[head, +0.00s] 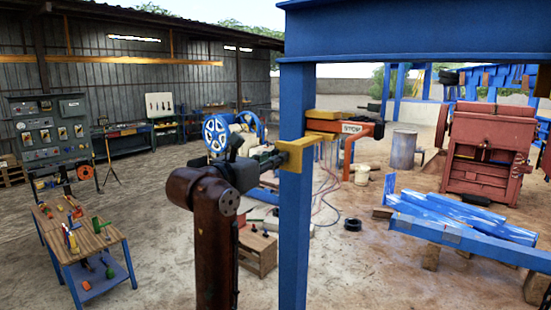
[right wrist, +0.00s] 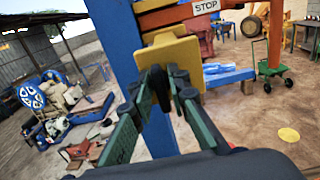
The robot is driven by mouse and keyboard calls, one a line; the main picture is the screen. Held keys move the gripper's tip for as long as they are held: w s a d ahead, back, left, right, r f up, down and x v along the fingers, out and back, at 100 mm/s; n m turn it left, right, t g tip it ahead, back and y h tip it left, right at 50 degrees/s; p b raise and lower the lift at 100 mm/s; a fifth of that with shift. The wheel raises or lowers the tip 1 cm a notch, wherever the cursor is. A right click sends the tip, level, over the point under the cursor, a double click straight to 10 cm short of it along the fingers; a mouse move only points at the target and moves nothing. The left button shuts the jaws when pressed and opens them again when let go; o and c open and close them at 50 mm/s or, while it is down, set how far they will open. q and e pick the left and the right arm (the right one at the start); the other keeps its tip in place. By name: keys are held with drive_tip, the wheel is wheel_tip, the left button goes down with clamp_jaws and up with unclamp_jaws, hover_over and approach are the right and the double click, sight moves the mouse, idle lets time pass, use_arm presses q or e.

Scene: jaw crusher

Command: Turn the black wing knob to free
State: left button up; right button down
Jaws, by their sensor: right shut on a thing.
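The black wing knob (right wrist: 159,88) shows as a dark shape between my fingertips in the right wrist view, in front of a yellow plate (right wrist: 172,60). My right gripper (right wrist: 161,84) is shut on it; the fingers hide much of it, so its exact angle cannot be told. In the head view my right gripper (head: 272,159) reaches the left side of the yellow bracket (head: 297,152) on the blue post (head: 293,230). The knob is too small to make out there. My left gripper is not in view.
An orange arm with a STOP sign (head: 352,128) stands out behind the post. A red crusher (head: 487,150) and blue beams (head: 460,225) are at right. A wooden-topped bench (head: 95,240) and a grey panel (head: 45,135) are at left. Sandy floor lies between them.

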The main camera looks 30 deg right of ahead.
drive_tip(key=shift+n, duration=0.4)
drive_tip(key=n, duration=0.3)
drive_tip(key=shift+w+a+n+b, duration=0.1)
drive_tip(key=shift+n+b, duration=0.2)
drive_tip(key=shift+b, duration=0.05)
drive_tip(key=n, duration=0.4)
drive_tip(key=shift+w+b, duration=0.1)
drive_tip(key=shift+b, duration=0.2)
drive_tip(key=n, duration=0.5)
drive_tip(key=shift+f+b, duration=0.15)
drive_tip(key=shift+b, duration=0.2)
drive_tip(key=shift+f+n+b, duration=0.1)
drive_tip(key=shift+n+b, duration=0.25)
drive_tip(key=shift+n, duration=1.95)
drive_tip(key=shift+w, duration=0.1)
drive_tip(key=c, duration=2)
unclamp_jaws()
drive_tip(key=shift+a, duration=0.1)
drive_tip(key=shift+c, duration=0.2)
